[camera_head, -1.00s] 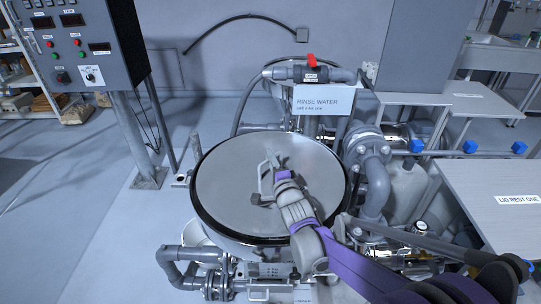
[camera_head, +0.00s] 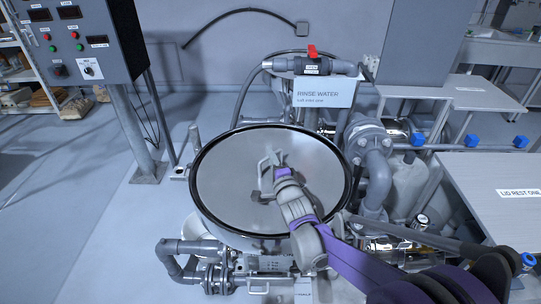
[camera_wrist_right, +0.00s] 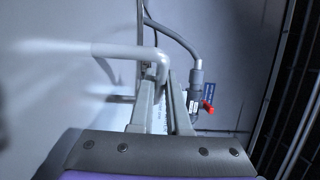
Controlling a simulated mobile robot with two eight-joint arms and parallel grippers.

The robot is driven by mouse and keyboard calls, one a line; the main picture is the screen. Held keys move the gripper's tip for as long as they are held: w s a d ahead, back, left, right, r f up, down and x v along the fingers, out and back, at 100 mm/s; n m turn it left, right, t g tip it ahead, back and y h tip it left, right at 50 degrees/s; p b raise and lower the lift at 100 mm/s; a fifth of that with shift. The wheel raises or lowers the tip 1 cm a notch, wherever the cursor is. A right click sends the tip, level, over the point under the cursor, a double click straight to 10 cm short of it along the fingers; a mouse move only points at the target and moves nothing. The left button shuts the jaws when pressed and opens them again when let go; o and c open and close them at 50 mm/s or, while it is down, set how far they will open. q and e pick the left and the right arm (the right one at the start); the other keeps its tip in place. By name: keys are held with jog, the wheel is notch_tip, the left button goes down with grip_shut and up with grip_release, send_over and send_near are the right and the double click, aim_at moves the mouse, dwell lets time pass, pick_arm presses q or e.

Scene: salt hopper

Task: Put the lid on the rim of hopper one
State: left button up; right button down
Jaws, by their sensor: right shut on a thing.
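The lid (camera_head: 225,185) is a round, pale steel disc with an upright bar handle (camera_head: 263,178). It lies roughly level over the top of hopper one (camera_head: 215,222), with a dark ring (camera_head: 192,190) showing around it. I cannot tell whether the lid touches the rim beneath it. My right gripper (camera_head: 279,172) is shut on the lid's handle, its arm coming in from the lower right. In the right wrist view the handle (camera_wrist_right: 90,48) runs into the gripper's fingers (camera_wrist_right: 162,95). My left gripper is not in view.
Behind the hopper are the rinse water sign (camera_head: 322,94) and a valve with a red handle (camera_head: 312,51). Thick pipes (camera_head: 377,180) stand close on the right. The lid rest one table (camera_head: 480,190) is bare at the right. A control cabinet (camera_head: 85,40) stands at upper left.

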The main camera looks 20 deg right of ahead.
jog(key=shift+f, duration=0.25)
jog(key=c, duration=0.8)
grip_release()
jog(key=shift+s, duration=0.15)
